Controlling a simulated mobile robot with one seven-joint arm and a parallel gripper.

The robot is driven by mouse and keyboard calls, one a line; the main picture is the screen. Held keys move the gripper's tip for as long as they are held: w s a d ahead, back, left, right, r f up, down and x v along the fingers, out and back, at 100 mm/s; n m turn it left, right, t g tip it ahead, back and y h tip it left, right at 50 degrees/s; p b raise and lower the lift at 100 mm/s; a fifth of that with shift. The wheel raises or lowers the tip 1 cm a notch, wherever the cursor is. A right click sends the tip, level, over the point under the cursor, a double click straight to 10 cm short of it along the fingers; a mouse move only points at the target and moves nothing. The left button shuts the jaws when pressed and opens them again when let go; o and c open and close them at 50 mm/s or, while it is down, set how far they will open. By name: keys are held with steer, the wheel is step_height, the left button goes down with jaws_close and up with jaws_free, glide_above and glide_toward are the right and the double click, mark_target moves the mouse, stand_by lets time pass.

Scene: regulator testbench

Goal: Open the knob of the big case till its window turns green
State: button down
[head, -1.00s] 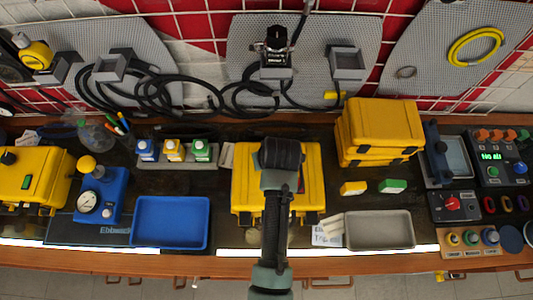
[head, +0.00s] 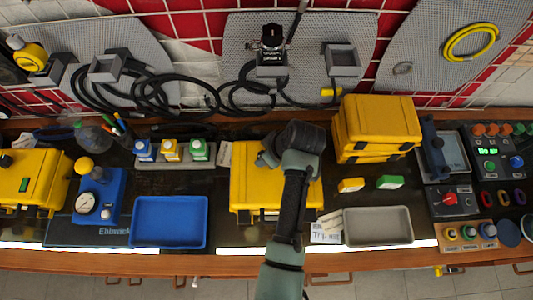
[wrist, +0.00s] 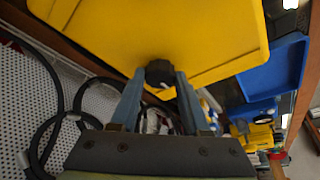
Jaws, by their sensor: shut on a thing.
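The big yellow case (head: 248,185) lies on the bench in the middle of the head view, and its yellow face (wrist: 170,30) fills the top of the wrist view. Its black knob (wrist: 159,73) sits between the two blue-grey fingers of my gripper (wrist: 158,82), which is shut on it. In the head view my arm crosses the right part of the case and hides the knob. I cannot see the case's window in either view.
A blue tray (head: 169,222) is left of the case and a grey tray (head: 377,226) right of it. Stacked yellow cases (head: 376,125) stand behind right. Another yellow case (head: 45,172) with a green window (head: 24,184) is far left. Black hoses (head: 150,95) hang behind.

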stand_by(0.3)
steer(key=shift+c, duration=1.9)
jaws_free()
steer(key=b+v, duration=0.2)
steer(key=v, duration=1.1)
steer(key=shift+s, duration=0.15)
